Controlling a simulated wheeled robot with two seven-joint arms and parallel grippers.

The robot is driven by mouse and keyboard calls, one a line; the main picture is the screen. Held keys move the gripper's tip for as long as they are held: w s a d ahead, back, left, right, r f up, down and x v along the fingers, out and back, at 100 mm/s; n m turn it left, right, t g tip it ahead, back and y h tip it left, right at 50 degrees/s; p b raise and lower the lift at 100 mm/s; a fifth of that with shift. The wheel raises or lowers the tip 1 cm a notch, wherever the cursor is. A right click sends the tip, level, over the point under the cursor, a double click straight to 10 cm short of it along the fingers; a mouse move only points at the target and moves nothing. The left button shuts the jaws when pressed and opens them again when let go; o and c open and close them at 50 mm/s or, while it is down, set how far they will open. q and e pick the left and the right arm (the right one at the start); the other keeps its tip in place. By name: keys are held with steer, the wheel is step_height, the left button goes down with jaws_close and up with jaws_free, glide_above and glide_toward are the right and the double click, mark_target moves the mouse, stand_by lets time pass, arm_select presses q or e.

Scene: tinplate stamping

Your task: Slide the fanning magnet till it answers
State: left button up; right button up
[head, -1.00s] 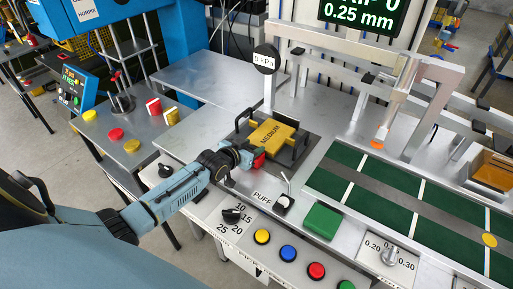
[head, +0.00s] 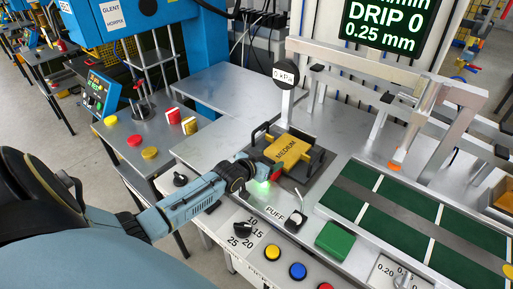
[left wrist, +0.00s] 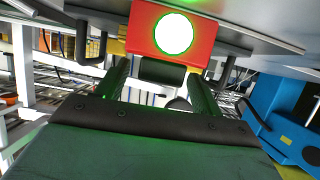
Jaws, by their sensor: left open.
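A yellow block marked MEDIUM (head: 291,151) lies in a dark holder with black handles (head: 318,155) on the grey bench. A small red block (head: 274,176) is at the holder's near left corner; I cannot tell for sure whether it is the fanning magnet. In the left wrist view the red block (left wrist: 199,42) shows a bright white round face, just beyond the fingers. My left gripper (head: 268,182) is at the red block, and its fingers (left wrist: 160,88) stand apart on either side of a dark part below it. Contact is unclear. My right gripper is out of view.
A round gauge reading 0 kPa (head: 286,76) stands behind the holder. A PUFF switch (head: 295,221), a black dial (head: 242,228), a green block (head: 334,240) and coloured buttons (head: 298,271) are along the front.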

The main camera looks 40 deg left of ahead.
arm_select(q)
steer(key=p+v, duration=0.1)
steer(key=v, duration=1.1)
steer(key=shift+s+r, duration=0.2)
steer(key=shift+s, duration=0.15)
steer(key=s+d+f+m+g, duration=0.1)
steer(key=s+d+m+g, duration=0.1)
steer(key=s+d+g, duration=1.25)
steer(key=s+d+f+t+b, duration=0.15)
steer(key=s+f, duration=0.25)
steer(key=f, duration=1)
steer(key=s+d+f+t+b, duration=0.1)
steer(key=s+f+t+b, duration=0.2)
steer(key=f, duration=1.2)
steer(key=s+a+f+g+b, duration=0.2)
steer(key=s+f+b, duration=0.3)
steer(key=s+f, duration=1.3)
step_height(320, 180, down, 2)
steer(key=shift+a+f+g, duration=0.2)
steer(key=shift+a+g, duration=0.1)
steer(key=shift+a, duration=0.4)
